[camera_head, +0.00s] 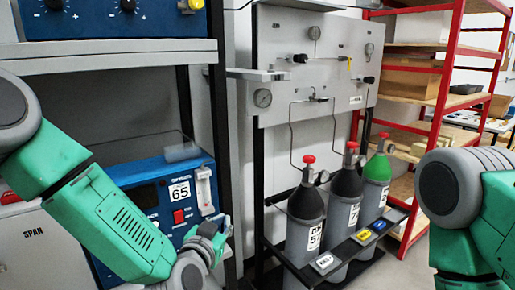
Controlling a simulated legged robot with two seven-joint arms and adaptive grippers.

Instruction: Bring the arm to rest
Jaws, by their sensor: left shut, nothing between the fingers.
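My left arm (105,220) comes in from the left, green and grey. It bends down in front of the blue analyser (150,190), which bears a "65" label and a red button. My left gripper (222,232) is shut and empty at the analyser's lower right corner; I cannot tell whether it touches the front. My right arm (465,205) shows at the right edge, with its gripper out of the frame.
Several gas cylinders (303,225) with red valve caps stand in a rack right of the analyser, under a grey gas panel (310,60). A dark-legged shelf (120,55) is above the analyser. Red shelving (445,75) stands at the back right.

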